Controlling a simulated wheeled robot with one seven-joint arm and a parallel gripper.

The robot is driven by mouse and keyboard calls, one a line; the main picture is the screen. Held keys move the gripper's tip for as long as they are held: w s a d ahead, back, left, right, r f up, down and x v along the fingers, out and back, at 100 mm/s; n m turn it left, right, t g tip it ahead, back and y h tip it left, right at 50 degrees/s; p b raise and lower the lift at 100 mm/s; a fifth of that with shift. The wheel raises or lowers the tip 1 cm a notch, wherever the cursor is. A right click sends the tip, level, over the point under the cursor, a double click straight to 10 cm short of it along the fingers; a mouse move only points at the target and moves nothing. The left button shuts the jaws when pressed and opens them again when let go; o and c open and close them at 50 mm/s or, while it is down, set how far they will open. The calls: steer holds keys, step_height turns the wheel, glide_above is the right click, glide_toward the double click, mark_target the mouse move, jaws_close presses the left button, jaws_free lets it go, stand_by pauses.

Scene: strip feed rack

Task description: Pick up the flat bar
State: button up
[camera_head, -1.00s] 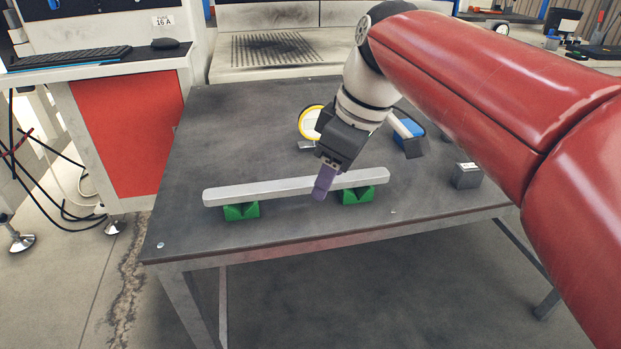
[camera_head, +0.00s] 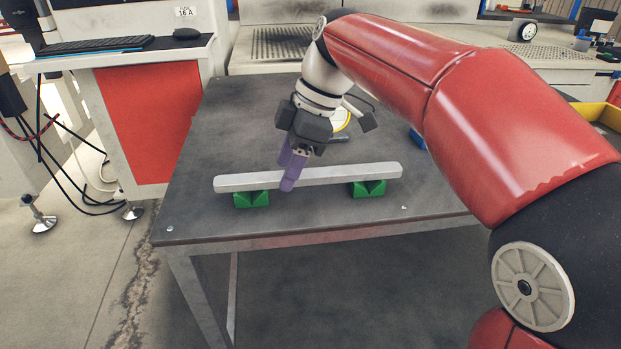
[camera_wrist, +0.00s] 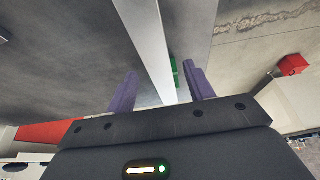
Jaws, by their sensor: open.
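The flat bar (camera_head: 340,174) is a long, light grey metal bar. It lies level across two green V-shaped supports, the left one (camera_head: 251,199) and the right one (camera_head: 368,188), on a dark table. My gripper (camera_head: 289,172) is at the bar left of its middle, with purple fingers pointing down. In the wrist view the gripper (camera_wrist: 160,90) is open, one finger on each side of the bar (camera_wrist: 150,40). Gaps show between the fingers and the bar. A green support (camera_wrist: 174,72) shows beside the bar there. In the head view one finger hides a short part of the bar.
The dark table (camera_head: 210,130) has free room left of and behind the bar. A yellow-rimmed round item (camera_head: 342,119) and a blue item (camera_head: 417,139) lie behind the bar, partly hidden by my arm. A red-fronted bench (camera_head: 150,120) stands at the left.

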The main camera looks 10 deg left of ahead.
steer(key=shift+a+f, duration=0.15)
steer(key=shift+f, duration=0.15)
steer(key=shift+c, duration=0.4)
jaws_close()
steer(key=shift+r, duration=0.15)
